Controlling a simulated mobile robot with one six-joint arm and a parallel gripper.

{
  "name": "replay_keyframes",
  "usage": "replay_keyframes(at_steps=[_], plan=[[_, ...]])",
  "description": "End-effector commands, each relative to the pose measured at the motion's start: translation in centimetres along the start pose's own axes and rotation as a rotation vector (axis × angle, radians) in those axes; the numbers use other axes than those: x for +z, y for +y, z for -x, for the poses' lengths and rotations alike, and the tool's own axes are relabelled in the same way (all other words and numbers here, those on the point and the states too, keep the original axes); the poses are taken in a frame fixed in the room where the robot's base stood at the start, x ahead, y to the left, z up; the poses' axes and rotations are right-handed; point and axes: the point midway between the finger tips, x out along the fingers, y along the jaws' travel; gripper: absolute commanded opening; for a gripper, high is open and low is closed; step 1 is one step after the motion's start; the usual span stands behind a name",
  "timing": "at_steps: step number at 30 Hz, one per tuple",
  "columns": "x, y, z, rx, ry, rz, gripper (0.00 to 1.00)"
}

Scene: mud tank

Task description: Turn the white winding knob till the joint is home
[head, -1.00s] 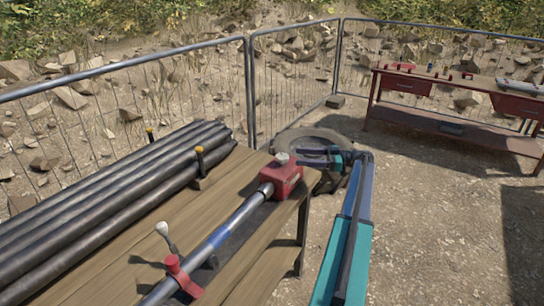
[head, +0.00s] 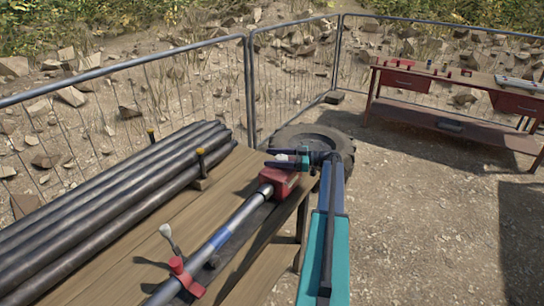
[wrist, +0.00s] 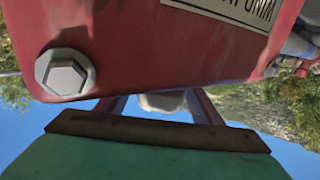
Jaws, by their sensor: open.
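The white winding knob (wrist: 163,102) shows in the wrist view between my two spread fingers, partly hidden behind the edge of the red box. I cannot tell whether the fingers touch it. The red box (head: 278,182) sits at the far end of the bench in the head view, with a grey and blue pipe (head: 221,238) running into it. In the wrist view the red box (wrist: 150,45) fills the upper part, with a hex bolt and a partly cut-off label. My gripper (head: 283,159) is open at the top of the box, around the knob.
Black pipes (head: 110,200) lie along the left of the wooden bench (head: 120,275). A red clamp (head: 185,275) with a white-tipped lever (head: 168,236) holds the pipe nearer me. A tyre (head: 310,138) lies behind the bench. A red-drawered table (head: 450,105) stands right; open ground lies between.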

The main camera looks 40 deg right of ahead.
Motion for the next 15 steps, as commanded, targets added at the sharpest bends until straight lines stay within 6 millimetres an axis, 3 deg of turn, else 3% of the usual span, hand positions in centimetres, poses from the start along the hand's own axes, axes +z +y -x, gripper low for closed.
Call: replay_keyframes(at_steps=[11,15], plan=[[0.02,0.00,-0.46,0.000,0.000,0.000,0.60],[0.01,0.00,-0.47,0.000,0.000,0.000,0.37]])
